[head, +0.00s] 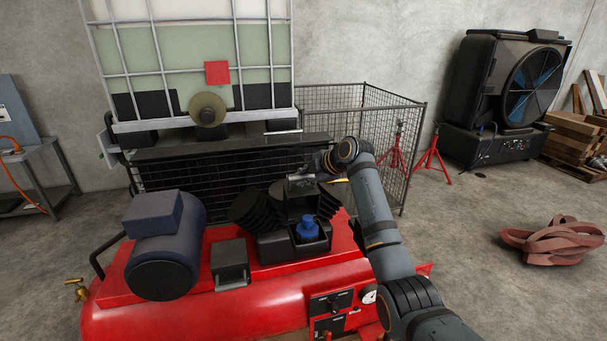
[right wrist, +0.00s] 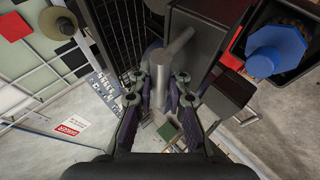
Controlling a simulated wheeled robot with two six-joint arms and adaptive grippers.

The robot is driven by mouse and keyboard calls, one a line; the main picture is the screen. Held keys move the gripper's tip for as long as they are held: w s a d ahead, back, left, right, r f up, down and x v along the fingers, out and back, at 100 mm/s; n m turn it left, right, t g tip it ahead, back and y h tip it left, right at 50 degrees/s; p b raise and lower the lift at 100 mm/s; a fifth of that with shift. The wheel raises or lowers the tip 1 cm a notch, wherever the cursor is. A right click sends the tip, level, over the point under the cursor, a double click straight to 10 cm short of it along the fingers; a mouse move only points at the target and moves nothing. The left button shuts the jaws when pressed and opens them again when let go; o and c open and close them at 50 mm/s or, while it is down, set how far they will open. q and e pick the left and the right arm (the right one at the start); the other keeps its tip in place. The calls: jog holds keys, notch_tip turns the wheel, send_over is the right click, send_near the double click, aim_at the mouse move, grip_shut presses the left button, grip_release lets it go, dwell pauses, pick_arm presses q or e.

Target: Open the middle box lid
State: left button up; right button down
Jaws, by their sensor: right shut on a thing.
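A dark open box (head: 283,247) sits on top of the red compressor, with a blue flanged piece (head: 307,228) standing in it. The blue piece also shows in the right wrist view (right wrist: 275,50). A dark panel (head: 299,205), which looks like the box's lid, stands raised behind the opening; its hinge is not clear. My right gripper (head: 301,181) is above the panel. In the right wrist view its fingers (right wrist: 161,95) are shut on a grey metal handle (right wrist: 161,73) beside the dark panel. My left gripper is not in view.
The red compressor (head: 200,320) carries a blue-grey motor (head: 163,255), a small dark box (head: 230,262) and black finned blocks (head: 252,212). A caged tank (head: 190,50) and wire mesh crate (head: 385,130) stand behind. The floor at right is mostly clear, with a strap coil (head: 552,240).

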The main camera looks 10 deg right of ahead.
dwell(0.4)
jog(key=c, duration=1.3)
grip_release()
jog(key=v, duration=1.2)
